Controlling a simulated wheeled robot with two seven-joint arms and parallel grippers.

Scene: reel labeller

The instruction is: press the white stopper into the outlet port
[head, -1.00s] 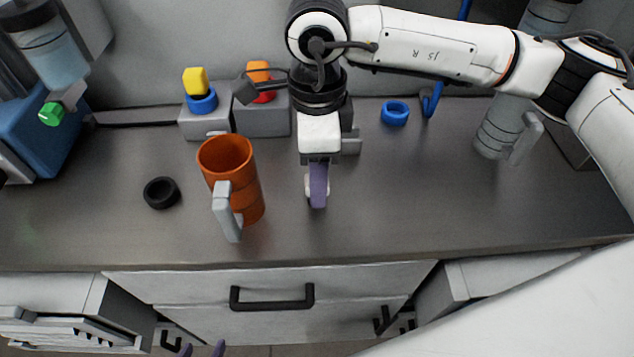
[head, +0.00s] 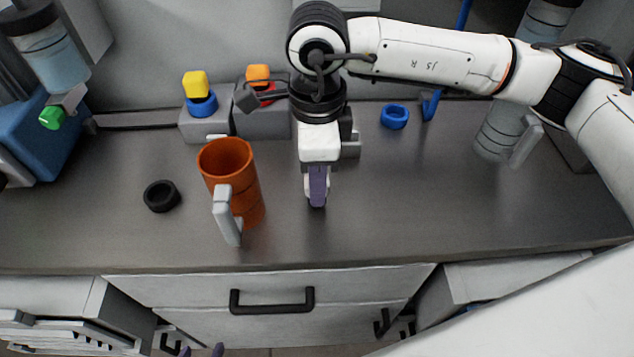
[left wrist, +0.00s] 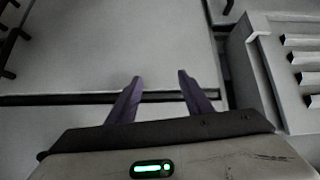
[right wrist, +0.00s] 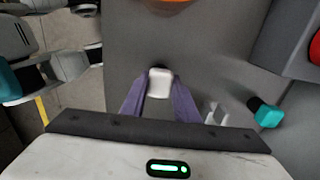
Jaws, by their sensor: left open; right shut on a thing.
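My right gripper (head: 317,203) points down over the middle of the counter, right of the orange mug. In the right wrist view its purple fingers are shut on the white stopper (right wrist: 160,82), a small rounded white block at the fingertips. In the head view the fingers mostly hide the stopper. My left gripper (head: 202,350) shows only its fingertips at the bottom edge, below the counter. In the left wrist view it is open and empty (left wrist: 160,82) in front of the pale drawer fronts. I cannot make out the outlet port in any view.
The orange mug (head: 246,192) with a grey handle stands left of my right gripper. A black ring (head: 161,196) lies further left. Grey blocks with a blue-yellow piece (head: 200,95) and a red-orange piece stand behind. A blue ring (head: 394,116) is at back right.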

